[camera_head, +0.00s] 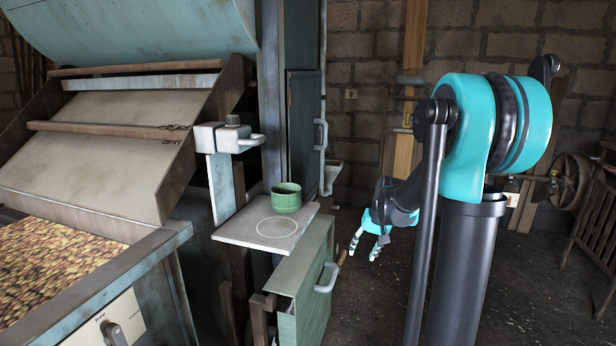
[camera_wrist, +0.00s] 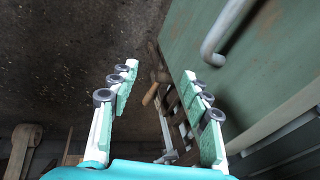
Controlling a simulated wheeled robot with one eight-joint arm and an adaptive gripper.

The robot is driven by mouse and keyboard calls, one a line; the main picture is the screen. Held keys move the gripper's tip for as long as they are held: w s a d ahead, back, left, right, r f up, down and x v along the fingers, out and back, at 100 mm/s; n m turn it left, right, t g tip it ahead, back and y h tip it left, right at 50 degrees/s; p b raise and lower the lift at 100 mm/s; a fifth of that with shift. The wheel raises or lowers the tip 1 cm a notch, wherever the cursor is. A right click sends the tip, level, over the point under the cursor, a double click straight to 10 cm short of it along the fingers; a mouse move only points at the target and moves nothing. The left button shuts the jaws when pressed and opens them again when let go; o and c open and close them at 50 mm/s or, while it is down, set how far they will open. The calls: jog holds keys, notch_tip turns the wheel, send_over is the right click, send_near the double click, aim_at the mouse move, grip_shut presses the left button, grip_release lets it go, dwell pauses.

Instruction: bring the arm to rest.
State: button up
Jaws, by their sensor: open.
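My gripper (camera_head: 363,250) hangs below my teal and black arm, to the right of the green drawer front in the head view. Its two fingers point down and are spread apart with nothing between them. In the wrist view the same open fingers (camera_wrist: 160,72) frame the dark floor and some blurred wooden-handled items beyond them. The green panel (camera_wrist: 200,30) with a pale handle lies close on the right there. I cannot tell how far the fingers are from it.
A green cup (camera_head: 286,197) stands on a small grey shelf (camera_head: 240,238) beside a white ring mark. The green drawer (camera_head: 312,290) with its handle (camera_head: 327,278) juts out below. A machine with a produce-filled tray (camera_head: 170,243) fills the left. Open floor (camera_head: 375,310) lies under my gripper.

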jog(key=s+f+n+h, duration=0.1)
jog(key=s+f, duration=0.2)
jog(key=s, duration=0.9)
jog(key=s+d+f+t+h, duration=0.1)
jog(key=s+f, duration=0.2)
jog(key=s, duration=0.9)
jog(key=shift+s+n+t, duration=0.25)
jog(key=shift+n+t, duration=0.05)
jog(key=shift+n, duration=0.1)
jog(key=shift+c, duration=0.4)
